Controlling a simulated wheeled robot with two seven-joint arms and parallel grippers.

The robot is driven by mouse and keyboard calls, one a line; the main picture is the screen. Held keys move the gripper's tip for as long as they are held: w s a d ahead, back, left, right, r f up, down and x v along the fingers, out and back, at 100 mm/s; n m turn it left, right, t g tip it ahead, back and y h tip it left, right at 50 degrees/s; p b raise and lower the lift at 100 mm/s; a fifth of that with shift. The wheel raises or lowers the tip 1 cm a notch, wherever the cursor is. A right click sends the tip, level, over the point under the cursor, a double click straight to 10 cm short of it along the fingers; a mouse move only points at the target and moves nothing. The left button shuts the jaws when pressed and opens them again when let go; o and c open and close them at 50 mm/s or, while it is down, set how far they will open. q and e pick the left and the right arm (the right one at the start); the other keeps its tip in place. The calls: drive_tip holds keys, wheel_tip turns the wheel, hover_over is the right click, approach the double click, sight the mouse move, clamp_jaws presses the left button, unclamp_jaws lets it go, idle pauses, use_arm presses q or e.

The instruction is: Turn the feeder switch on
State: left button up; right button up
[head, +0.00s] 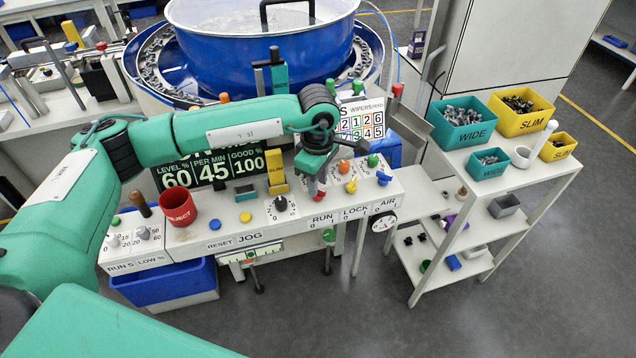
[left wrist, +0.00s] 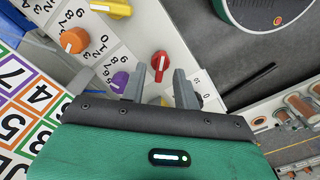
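A small red switch knob (head: 320,196) sits on the white control panel (head: 240,235), above the RUN label with its 0 and 1 marks. No label reading feeder is legible. The red knob also shows in the left wrist view (left wrist: 160,62), just beyond the fingertips. My left gripper (head: 317,178) points down over this knob and partly hides it in the head view. In the left wrist view its two fingers (left wrist: 162,88) are apart with nothing held between them. Whether they touch the knob is unclear. My right gripper is not in view.
A black JOG dial (head: 282,205), yellow upright lever (head: 276,172) and red REJECT cup (head: 178,208) stand left. A blue feeder bowl (head: 265,55) is behind. A parts shelf (head: 545,175) stands right.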

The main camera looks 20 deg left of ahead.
use_arm(q)
wheel_tip(320, 180, up, 13)
drive_tip(key=b, duration=0.1)
drive_tip(key=shift+f+b, duration=0.2)
drive_tip(key=shift+b, duration=0.2)
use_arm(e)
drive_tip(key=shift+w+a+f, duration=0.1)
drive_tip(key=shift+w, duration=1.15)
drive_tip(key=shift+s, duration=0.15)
use_arm(q)
drive_tip(key=shift+f, duration=0.1)
